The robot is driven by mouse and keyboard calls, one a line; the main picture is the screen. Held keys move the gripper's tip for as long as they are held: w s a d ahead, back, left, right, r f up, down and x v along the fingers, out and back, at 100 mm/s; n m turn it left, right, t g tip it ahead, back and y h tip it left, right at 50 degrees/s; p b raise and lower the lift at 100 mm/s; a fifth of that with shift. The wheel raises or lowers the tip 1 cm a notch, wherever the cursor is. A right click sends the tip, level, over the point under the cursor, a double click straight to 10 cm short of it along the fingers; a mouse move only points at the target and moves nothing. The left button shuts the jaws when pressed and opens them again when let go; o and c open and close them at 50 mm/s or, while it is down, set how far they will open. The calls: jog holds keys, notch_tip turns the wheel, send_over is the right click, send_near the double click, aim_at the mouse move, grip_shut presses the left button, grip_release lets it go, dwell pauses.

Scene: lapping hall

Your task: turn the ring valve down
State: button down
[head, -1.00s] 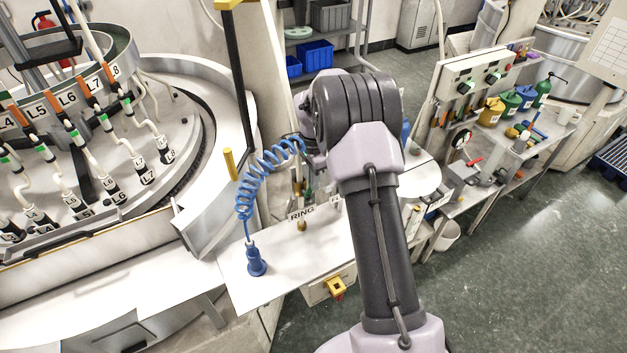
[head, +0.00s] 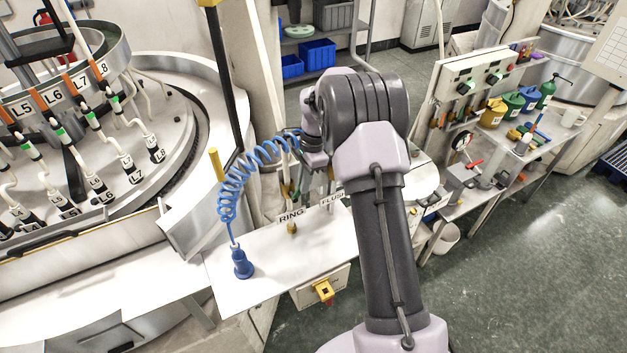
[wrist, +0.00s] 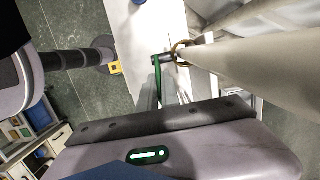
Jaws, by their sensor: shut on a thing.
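The white RING label (head: 291,216) stands on the white panel, with a small brass fitting (head: 292,229) just below it. My gripper (wrist: 165,88) is at the bottom middle of the wrist view, with its fingers closed around a thin green lever (wrist: 157,72), which I take as the ring valve's handle. The lever's upper end meets a short black piece (wrist: 162,58), beside a brass ring (wrist: 180,50). In the head view my arm hides most of the grip, so the lever's exact angle cannot be told there.
A FLUSH label (head: 332,200) stands right of RING. A coiled blue hose (head: 240,180) runs down to a blue nozzle (head: 242,263) on the white panel (head: 265,275). A thick pale pipe (wrist: 260,55) passes close by my gripper.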

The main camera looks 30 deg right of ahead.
jog(key=shift+d+f+y, duration=0.35)
jog(key=shift+d+y, duration=0.25)
jog(key=shift+y, duration=0.1)
jog(key=shift+d+f+y+b, duration=0.2)
jog(key=shift+f+y, duration=0.15)
jog(key=shift+y, duration=0.5)
jog(key=shift+d+f+y+b, duration=0.2)
jog(key=shift+f+y, duration=0.1)
jog(key=shift+y, duration=0.55)
jog(key=c, duration=1.6)
grip_release()
jog(key=shift+o, duration=0.2)
